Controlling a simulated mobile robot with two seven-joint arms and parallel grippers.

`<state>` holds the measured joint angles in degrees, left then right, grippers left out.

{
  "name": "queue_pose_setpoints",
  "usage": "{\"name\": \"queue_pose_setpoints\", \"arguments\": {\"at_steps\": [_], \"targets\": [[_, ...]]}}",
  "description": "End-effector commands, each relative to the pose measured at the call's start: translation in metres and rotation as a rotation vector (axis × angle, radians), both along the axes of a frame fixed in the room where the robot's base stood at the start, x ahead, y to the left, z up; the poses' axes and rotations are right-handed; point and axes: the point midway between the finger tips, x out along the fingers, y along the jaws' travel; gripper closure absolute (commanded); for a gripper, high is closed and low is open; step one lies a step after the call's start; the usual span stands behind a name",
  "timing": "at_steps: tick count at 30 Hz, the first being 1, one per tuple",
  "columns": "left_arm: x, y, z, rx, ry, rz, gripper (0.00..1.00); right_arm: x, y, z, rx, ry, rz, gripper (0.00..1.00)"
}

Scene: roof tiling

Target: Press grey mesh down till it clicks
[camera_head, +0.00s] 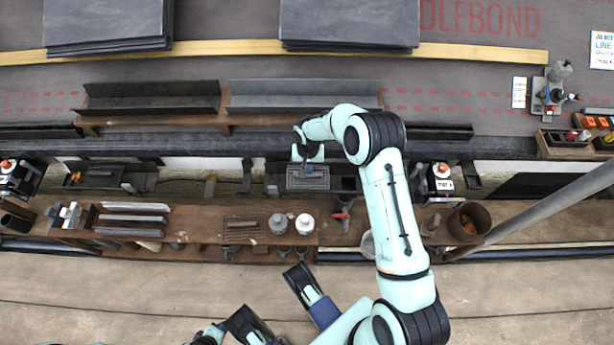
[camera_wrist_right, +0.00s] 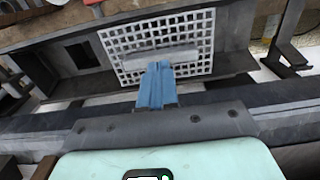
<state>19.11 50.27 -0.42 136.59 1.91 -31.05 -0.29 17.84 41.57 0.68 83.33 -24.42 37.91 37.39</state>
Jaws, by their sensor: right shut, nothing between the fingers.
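The grey mesh (camera_head: 308,184) is a small square grid set in a dark metal tray or gutter section in the middle of the head view. In the right wrist view the mesh (camera_wrist_right: 200,35) looks pale, with a plain bar across its middle. My right gripper (camera_head: 308,167) is over the mesh, its fingers shut with nothing between them. In the wrist view the blue fingertips (camera_wrist_right: 157,72) overlap the mesh's near edge and bar; whether they touch cannot be told. My left gripper (camera_head: 301,280) is low in the head view, away from the mesh; its fingers are not clear.
A brown bench (camera_head: 190,222) holds metal strips, another mesh piece (camera_head: 243,226) and two round pots (camera_head: 290,223). A red-handled tool (camera_head: 343,206) is right of them. Grey troughs (camera_head: 305,94) and stacked slates (camera_head: 350,22) lie beyond. A rusty bucket (camera_head: 469,222) stands right.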

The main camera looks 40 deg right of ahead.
Motion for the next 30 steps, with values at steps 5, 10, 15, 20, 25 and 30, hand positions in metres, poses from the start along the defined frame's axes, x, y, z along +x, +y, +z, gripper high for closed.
{"name": "queue_pose_setpoints", "arguments": {"at_steps": [5,10,15,20,25,30], "targets": [[-0.0001,0.0000,0.0000,0.000,0.000,0.000,0.45,0.0000,0.0000,0.0000,0.000,0.000,0.000,1.00],[0.0000,0.0000,0.0000,0.000,0.000,0.000,0.45,0.0000,0.0000,0.0000,0.000,0.000,0.000,1.00],[0.0000,0.0001,-0.0006,0.000,0.000,0.000,0.45,0.0000,0.0000,-0.0009,0.000,0.000,0.000,1.00],[0.0001,0.0001,-0.0023,0.000,0.001,0.000,0.45,0.0000,0.0000,-0.0033,0.000,0.000,0.000,1.00],[0.0003,0.0000,-0.0041,0.000,0.001,0.000,0.45,0.0000,0.0001,-0.0061,0.000,0.000,0.000,1.00],[0.0004,0.0000,-0.0058,0.000,0.001,0.000,0.45,0.0000,0.0001,-0.0087,0.000,0.000,0.000,1.00]]}}
